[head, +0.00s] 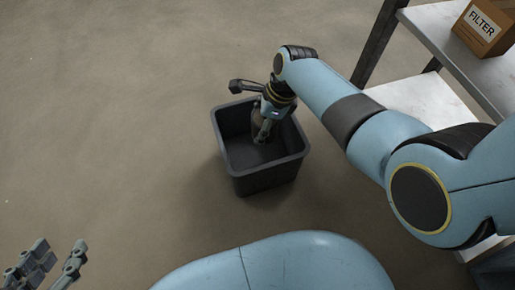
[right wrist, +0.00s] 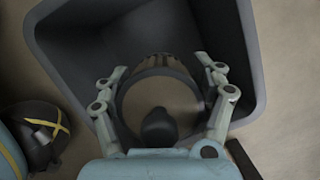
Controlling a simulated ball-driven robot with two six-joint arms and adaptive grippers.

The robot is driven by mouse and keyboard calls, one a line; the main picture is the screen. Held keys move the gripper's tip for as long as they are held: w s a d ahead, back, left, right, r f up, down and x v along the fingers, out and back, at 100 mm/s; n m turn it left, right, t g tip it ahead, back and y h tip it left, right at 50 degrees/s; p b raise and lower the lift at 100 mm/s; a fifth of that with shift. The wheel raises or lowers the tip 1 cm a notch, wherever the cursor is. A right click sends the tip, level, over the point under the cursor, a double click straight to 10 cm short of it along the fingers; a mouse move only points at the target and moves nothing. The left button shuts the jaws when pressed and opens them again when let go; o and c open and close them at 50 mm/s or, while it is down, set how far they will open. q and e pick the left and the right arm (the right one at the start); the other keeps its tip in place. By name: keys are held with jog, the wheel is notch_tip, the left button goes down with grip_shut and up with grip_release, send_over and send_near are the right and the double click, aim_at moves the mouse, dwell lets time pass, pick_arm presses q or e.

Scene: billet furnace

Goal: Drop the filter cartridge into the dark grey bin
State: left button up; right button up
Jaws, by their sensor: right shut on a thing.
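The filter cartridge (right wrist: 163,95) is round, with a brownish end face and a ribbed dark side. In the right wrist view it sits between the two fingers of my right gripper (right wrist: 164,90), which is shut on it. The dark grey bin (head: 268,182) stands on the floor; its walls also surround the cartridge in the right wrist view (right wrist: 252,50). In the head view my right gripper (head: 264,132) points down within the bin's opening; the cartridge is mostly hidden there. My left gripper (head: 61,252) is at the lower left, fingers apart and empty, away from the bin.
A metal shelf rack (head: 440,38) stands at the right, with a cardboard box marked FILTER (head: 484,27) on its upper shelf. The floor (head: 110,110) left of the bin is clear.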

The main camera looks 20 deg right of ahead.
jog(key=o, duration=1.4)
jog(key=v, duration=1.2)
